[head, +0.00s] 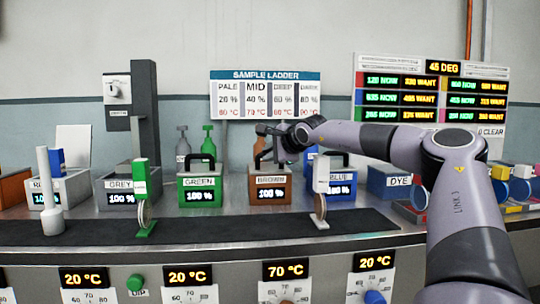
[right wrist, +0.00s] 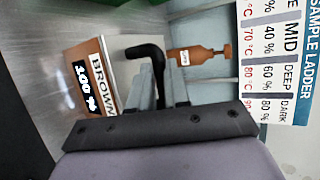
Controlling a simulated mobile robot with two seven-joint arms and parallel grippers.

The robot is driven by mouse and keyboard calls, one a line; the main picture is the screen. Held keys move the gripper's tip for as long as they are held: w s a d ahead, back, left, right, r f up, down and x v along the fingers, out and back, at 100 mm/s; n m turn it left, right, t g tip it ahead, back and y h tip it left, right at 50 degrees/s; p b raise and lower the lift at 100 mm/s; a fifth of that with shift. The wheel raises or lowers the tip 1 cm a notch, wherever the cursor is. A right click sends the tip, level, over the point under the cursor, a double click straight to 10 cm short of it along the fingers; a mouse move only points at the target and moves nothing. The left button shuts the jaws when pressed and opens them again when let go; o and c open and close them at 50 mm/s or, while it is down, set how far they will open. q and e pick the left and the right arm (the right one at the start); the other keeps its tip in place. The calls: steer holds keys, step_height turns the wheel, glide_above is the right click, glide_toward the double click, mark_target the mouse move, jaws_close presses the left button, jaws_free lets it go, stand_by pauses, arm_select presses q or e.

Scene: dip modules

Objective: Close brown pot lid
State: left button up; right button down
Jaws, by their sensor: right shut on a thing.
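The brown pot (head: 269,186) stands on the bench in the middle of the head view, with its BROWN label and a 100 % display facing me. It also shows on its side in the right wrist view (right wrist: 92,80). My right gripper (head: 270,141) is above the pot, shut on the black lid handle (right wrist: 148,53), which passes by the fingers in the right wrist view. The gripper and arm cover part of the pot's top. I cannot tell how far the lid is open. My left gripper is not in view.
The green pot (head: 201,189) stands to the left and the blue pot (head: 345,187) to the right, both with black handles. The grey pot (head: 120,184) is further left. A dark rail (head: 270,226) with upright stands runs in front. Bottles stand behind.

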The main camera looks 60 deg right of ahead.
steer(key=shift+a+f, duration=0.1)
steer(key=shift+f, duration=0.8)
steer(key=c, duration=1.1)
jaws_free()
steer(key=shift+s+r, duration=0.1)
steer(key=shift+s, duration=0.05)
step_height(320, 180, up, 6)
steer(key=shift+f+p, duration=0.25)
steer(key=shift+p, duration=0.9)
arm_select(q)
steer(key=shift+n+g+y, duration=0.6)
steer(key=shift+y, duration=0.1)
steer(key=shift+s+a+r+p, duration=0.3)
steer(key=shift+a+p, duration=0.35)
steer(key=shift+p, duration=0.4)
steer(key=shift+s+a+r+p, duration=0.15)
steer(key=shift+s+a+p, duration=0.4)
steer(key=shift+p, duration=0.55)
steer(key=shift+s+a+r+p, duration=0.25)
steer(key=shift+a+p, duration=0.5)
steer(key=shift+p, duration=0.3)
arm_select(e)
step_height(320, 180, up, 15)
